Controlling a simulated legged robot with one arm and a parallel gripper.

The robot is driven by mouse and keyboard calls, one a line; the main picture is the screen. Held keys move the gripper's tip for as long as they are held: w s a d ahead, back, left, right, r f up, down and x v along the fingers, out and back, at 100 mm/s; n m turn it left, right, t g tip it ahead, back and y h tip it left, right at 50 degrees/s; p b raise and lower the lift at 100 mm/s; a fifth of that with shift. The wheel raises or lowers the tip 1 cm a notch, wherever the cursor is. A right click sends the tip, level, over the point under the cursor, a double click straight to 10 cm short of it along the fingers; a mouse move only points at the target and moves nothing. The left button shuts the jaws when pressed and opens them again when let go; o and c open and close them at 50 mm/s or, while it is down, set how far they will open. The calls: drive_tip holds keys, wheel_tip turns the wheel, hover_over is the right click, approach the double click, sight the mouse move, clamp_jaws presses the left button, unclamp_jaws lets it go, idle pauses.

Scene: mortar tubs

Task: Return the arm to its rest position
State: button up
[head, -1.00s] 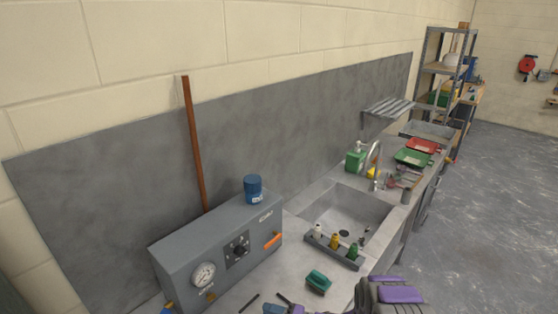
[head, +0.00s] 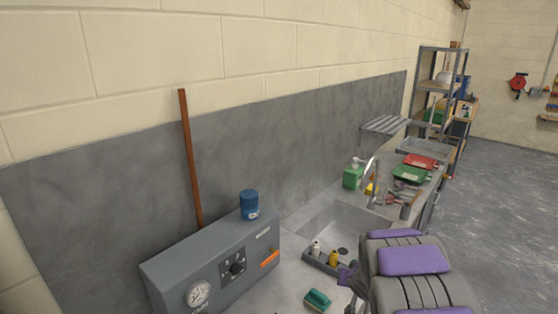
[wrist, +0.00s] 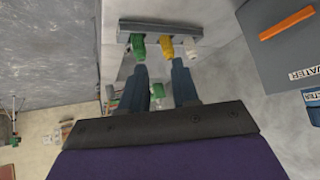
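My arm (head: 412,262), grey with purple pads, fills the lower right of the head view in front of the sink. Its fingertips are not clear there. In the wrist view my gripper (wrist: 160,72) has two dark blue-grey fingers, set apart with nothing held between them. A small green object (wrist: 157,90) shows in the gap, further away. Beyond the fingertips is a grey rack (wrist: 160,26) with green, yellow and white bottles.
A grey box (head: 215,262) with a gauge and a blue jar (head: 249,205) stands at the left. A green brush (head: 317,300) lies near the sink (head: 325,214). A green soap bottle (head: 352,174) and trays (head: 411,174) stand further back. Floor at the right is clear.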

drive_tip(key=s+d+r+g+h+b, duration=0.15)
drive_tip(key=s+r, duration=0.25)
drive_tip(key=s, duration=0.5)
drive_tip(key=s+d+r+g+h, duration=0.25)
drive_tip(key=s+r, duration=0.25)
drive_tip(key=s, duration=0.4)
drive_tip(key=s+a+r+n+g+y+b, duration=0.1)
drive_tip(key=s+a, duration=0.5)
drive_tip(key=s, duration=0.9)
drive_tip(key=s+a+r+n+g+y+b, duration=0.1)
drive_tip(key=s+a+g+y, duration=0.2)
drive_tip(key=s, duration=1.2)
drive_tip(key=a+g, duration=0.2)
drive_tip(key=a, duration=0.1)
drive_tip(key=shift+r, duration=0.15)
drive_tip(key=shift+w, duration=0.1)
drive_tip(key=shift+o, duration=1.2)
drive_tip(key=shift+a, duration=0.1)
